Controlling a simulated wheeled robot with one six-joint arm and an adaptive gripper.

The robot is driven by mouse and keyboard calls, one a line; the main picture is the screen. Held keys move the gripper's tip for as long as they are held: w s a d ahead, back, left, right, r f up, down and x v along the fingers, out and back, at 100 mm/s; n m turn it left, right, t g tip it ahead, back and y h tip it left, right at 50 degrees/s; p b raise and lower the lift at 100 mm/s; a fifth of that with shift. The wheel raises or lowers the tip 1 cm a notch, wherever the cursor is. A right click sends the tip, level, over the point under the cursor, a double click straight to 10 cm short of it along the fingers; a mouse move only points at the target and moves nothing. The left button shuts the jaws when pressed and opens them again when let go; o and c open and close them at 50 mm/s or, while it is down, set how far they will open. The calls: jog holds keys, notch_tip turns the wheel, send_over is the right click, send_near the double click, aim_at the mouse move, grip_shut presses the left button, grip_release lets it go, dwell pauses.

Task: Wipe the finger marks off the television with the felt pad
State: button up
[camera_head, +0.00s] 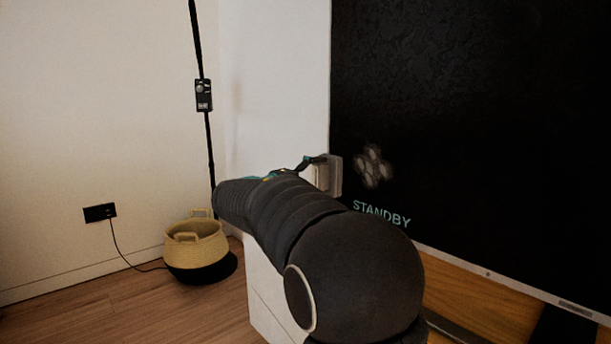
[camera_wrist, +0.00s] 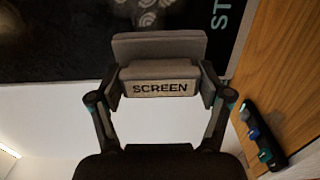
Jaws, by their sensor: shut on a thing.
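The television (camera_head: 480,110) stands at the right in the head view, its dark screen showing the word STANDBY. A cluster of pale finger marks (camera_head: 372,166) is on the screen above that word; pale marks (camera_wrist: 147,14) also show at the top of the wrist view. My gripper (camera_head: 317,170) is shut on the grey felt pad (camera_head: 335,175), just left of the marks. In the wrist view the pad's label (camera_wrist: 160,88) reads SCREEN and sits between both fingers of my gripper (camera_wrist: 160,84). I cannot tell whether the pad touches the screen.
A wooden top (camera_head: 470,290) lies below the television. A dark object with coloured parts (camera_wrist: 262,135) lies on wood in the wrist view. A woven basket (camera_head: 195,240), a black lamp pole (camera_head: 210,150) with a control box (camera_head: 203,95), and a wall socket (camera_head: 100,212) are at left.

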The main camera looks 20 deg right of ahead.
aim_at(328, 174)
jog(key=shift+p+x, duration=0.6)
jog(key=shift+x, duration=2.1)
jog(key=shift+x, duration=1.05)
jog(key=shift+w, duration=0.15)
jog(key=shift+s+d+f+b, duration=0.1)
jog(key=shift+s+f+b, duration=0.05)
jog(key=shift+s+b, duration=0.45)
jog(key=shift+s+d+b, duration=0.25)
jog(key=shift+s+b, duration=0.2)
jog(key=shift+s, duration=0.2)
jog(key=shift+s+d+b, duration=0.2)
jog(key=shift+s+b, duration=0.25)
jog(key=shift+s, duration=0.2)
jog(key=shift+s+d+b, duration=0.35)
jog(key=shift+s+b, duration=0.2)
jog(key=shift+s, duration=0.2)
jog(key=shift+s+d, duration=0.35)
jog(key=shift+s, duration=0.65)
jog(key=shift+s+d, duration=0.4)
jog(key=shift+s, duration=0.55)
jog(key=shift+s+d, duration=0.35)
jog(key=shift+s, duration=0.65)
jog(key=shift+r, duration=0.3)
